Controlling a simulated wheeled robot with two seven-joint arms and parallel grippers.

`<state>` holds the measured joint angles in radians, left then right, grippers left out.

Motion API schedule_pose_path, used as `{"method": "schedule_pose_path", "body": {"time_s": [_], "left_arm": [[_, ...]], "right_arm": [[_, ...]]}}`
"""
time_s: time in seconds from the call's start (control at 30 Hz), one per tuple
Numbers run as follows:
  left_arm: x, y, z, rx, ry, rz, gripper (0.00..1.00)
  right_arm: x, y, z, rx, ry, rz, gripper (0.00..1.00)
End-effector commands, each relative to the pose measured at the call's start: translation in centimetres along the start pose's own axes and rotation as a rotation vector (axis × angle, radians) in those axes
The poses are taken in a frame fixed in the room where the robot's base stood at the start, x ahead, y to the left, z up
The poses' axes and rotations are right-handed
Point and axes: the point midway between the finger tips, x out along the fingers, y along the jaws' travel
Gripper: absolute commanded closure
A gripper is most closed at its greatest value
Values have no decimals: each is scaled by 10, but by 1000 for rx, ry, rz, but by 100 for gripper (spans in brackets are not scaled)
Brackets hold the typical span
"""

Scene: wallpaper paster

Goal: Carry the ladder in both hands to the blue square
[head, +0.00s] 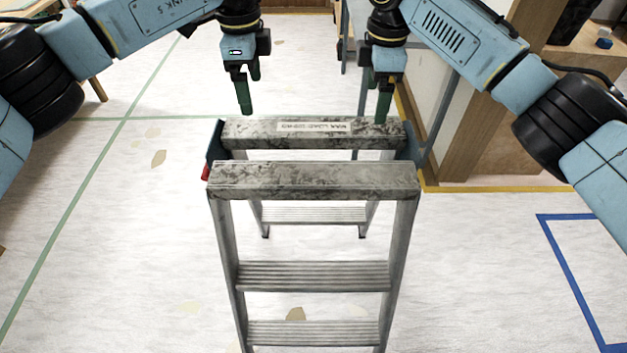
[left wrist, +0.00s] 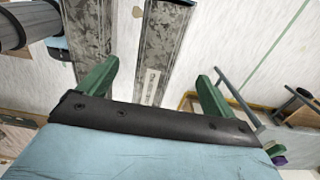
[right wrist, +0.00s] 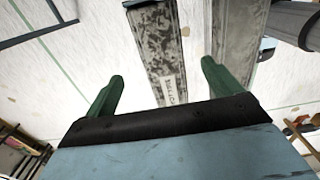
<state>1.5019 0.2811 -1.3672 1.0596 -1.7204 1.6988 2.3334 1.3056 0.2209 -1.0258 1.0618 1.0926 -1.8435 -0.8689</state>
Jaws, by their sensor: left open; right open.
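A grey metal stepladder (head: 315,180) stands upright, opened out, in the middle of the head view. Its two speckled top rails run left to right; the far one (head: 345,129) carries a white label. My left gripper (head: 248,98) is open above the far rail's left end. My right gripper (head: 382,105) is open at its right end, its tips overlapping the rail in the picture. Both wrist views show the labelled rail (left wrist: 165,40) (right wrist: 160,45) between spread fingers; contact cannot be told. The blue square (head: 571,283) is a tape outline on the floor at right, partly cut off.
Green tape lines (head: 75,210) cross the pale floor at left. Yellow tape (head: 500,189) edges a wooden structure (head: 540,140) at the back right. The floor between the ladder and the blue square looks clear.

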Motion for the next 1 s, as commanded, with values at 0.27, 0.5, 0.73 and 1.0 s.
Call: {"method": "schedule_pose_path", "body": {"time_s": [0.27,0.5,0.73,1.0], "left_arm": [[0,0,0,1,1,0,9],[14,0,0,0,0,3,9],[56,1,0,0,-1,4,9],[106,1,0,0,1,3,9]], "right_arm": [[0,0,0,0,0,0,9],[14,0,0,1,-1,-2,9],[56,-1,1,2,-2,-5,9],[106,-1,1,2,-2,-3,9]]}}
